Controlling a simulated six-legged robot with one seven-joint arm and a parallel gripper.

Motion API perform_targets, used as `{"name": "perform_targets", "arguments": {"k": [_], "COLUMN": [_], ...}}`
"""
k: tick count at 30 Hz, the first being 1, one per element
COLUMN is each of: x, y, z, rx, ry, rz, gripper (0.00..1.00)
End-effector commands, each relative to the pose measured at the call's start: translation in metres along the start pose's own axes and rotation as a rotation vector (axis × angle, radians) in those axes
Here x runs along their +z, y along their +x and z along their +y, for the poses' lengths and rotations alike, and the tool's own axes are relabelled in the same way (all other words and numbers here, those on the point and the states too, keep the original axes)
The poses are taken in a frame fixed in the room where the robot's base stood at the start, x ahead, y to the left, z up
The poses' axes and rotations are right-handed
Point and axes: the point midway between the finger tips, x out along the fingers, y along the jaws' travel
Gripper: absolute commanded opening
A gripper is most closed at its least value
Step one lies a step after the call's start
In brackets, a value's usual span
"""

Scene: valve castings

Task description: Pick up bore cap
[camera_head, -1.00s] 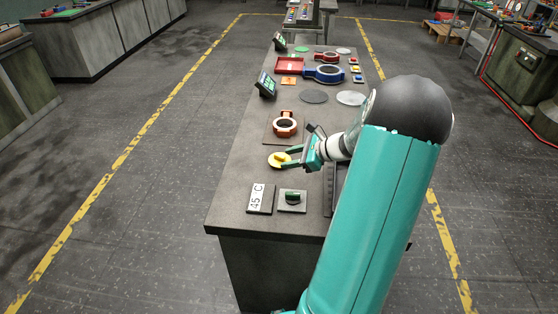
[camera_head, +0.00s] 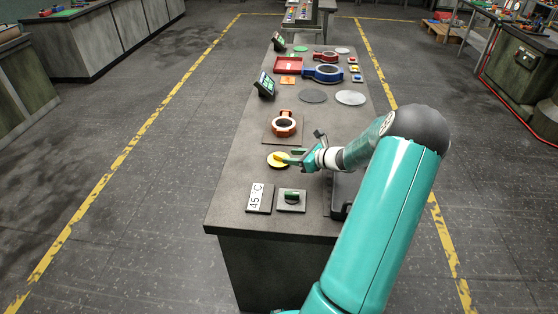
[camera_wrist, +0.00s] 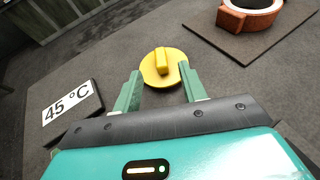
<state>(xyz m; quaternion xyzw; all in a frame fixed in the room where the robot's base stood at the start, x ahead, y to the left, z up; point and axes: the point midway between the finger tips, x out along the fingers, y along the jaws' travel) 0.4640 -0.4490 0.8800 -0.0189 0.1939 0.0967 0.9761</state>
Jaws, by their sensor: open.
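The bore cap is a yellow disc with a raised bar grip (camera_wrist: 161,64); it lies flat on the workbench. In the head view the bore cap (camera_head: 277,159) sits in front of the orange valve casting (camera_head: 284,125). My gripper (camera_wrist: 158,86) is open, with its two green fingers apart at the near edge of the cap. The cap's bar stands beyond and roughly between the fingertips, not held. In the head view my gripper (camera_head: 287,157) reaches the cap from the right; whether the fingers touch it I cannot tell.
A "45 °C" plate (camera_head: 260,198) and a plate with a dark green knob (camera_head: 292,200) lie at the bench's near end. The orange casting stands on a brown plate (camera_wrist: 250,38). A blue ring casting (camera_head: 324,74), a red tray (camera_head: 289,65) and grey discs lie farther back.

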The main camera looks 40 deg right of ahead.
Motion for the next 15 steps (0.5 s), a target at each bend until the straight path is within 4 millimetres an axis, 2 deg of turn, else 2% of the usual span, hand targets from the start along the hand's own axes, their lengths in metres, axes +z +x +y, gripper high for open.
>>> {"name": "perform_targets", "arguments": {"k": [9, 15], "x": [0.003, 0.004], "y": [0.043, 0.050], "z": [-0.001, -0.001], "rx": [0.003, 0.000], "ry": [0.000, -0.001], "rz": [-0.001, 0.001], "gripper": [0.42, 0.42]}}
